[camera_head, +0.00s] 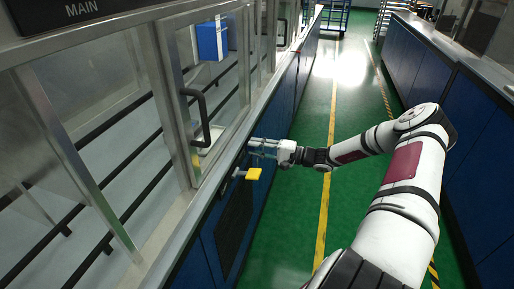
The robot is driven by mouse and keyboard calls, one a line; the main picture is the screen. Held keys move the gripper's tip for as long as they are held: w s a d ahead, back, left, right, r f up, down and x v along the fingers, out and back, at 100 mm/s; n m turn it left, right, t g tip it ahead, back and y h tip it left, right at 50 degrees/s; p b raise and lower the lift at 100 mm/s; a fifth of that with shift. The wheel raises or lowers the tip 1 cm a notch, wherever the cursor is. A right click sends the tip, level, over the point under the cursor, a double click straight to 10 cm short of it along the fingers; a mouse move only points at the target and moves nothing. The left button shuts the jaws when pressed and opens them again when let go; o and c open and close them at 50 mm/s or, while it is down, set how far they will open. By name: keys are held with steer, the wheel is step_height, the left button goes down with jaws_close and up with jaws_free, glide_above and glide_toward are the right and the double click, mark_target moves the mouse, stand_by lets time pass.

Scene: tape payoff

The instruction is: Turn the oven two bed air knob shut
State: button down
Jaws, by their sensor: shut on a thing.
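My gripper (263,148) reaches left to the blue cabinet front (215,225), just under the counter edge. Its fingers are shut on a small knob at the panel, which they mostly hide. I cannot read any label there, so I cannot confirm from the picture that this is the oven two bed air knob or how far it is turned. A yellow handle (254,174) on a short metal stem sticks out of the same front, just below my gripper and apart from it.
Glass doors in metal frames with a dark pull handle (196,118) stand above the counter on the left. A blue box (212,40) shows behind the glass. The green aisle floor (300,215) is clear. Blue cabinets (490,150) line the right side.

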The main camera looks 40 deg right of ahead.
steer(key=shift+a+n, duration=0.1)
steer(key=shift+n, duration=0.4)
steer(key=c, duration=1.3)
jaws_free()
steer(key=v, duration=1.2)
